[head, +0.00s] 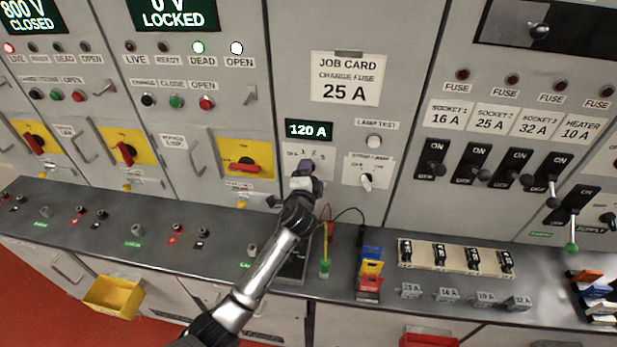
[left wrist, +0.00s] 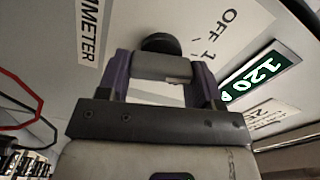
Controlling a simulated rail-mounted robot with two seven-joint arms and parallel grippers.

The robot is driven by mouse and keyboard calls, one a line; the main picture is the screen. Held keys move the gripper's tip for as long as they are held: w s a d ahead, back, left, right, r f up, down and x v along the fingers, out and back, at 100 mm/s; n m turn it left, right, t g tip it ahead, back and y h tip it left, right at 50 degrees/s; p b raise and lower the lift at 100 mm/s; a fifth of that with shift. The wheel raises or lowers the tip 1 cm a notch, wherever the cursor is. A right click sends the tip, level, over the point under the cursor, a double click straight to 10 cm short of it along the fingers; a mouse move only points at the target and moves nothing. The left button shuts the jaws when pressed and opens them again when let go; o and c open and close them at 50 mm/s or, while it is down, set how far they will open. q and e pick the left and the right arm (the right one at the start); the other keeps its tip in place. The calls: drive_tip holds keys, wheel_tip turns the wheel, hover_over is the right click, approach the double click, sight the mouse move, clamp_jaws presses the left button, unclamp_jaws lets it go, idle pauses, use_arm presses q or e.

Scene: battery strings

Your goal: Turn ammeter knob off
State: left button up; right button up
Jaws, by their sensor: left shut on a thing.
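The ammeter knob (left wrist: 160,43) is dark and round in the left wrist view, between the "AMMETER" label (left wrist: 92,30) and the "OFF 1" marks (left wrist: 215,35). My left gripper (head: 307,168) reaches up to the ammeter plate (head: 291,161) in the head view and hides the knob there. In the left wrist view its purple fingers (left wrist: 163,75) are shut on the knob. The pointer's direction is hidden. The green display (head: 308,130) above the plate reads 120 A. My right gripper is not in view.
A lamp test button (head: 374,142) and another selector knob (head: 367,182) sit right of the ammeter. Red and black leads (head: 349,211) rise from the desk below. A job card (head: 345,78) hangs above. Black switches (head: 471,162) line the right panel.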

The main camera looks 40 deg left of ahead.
use_arm(q)
drive_tip(key=n+b, duration=0.1)
drive_tip(key=n, duration=0.3)
drive_tip(key=shift+r, duration=0.1)
drive_tip(key=shift+n, duration=0.9)
drive_tip(key=shift+r+n, duration=0.1)
drive_tip(key=shift+n, duration=0.2)
drive_tip(key=o, duration=0.9)
drive_tip(key=shift+v, duration=6.9)
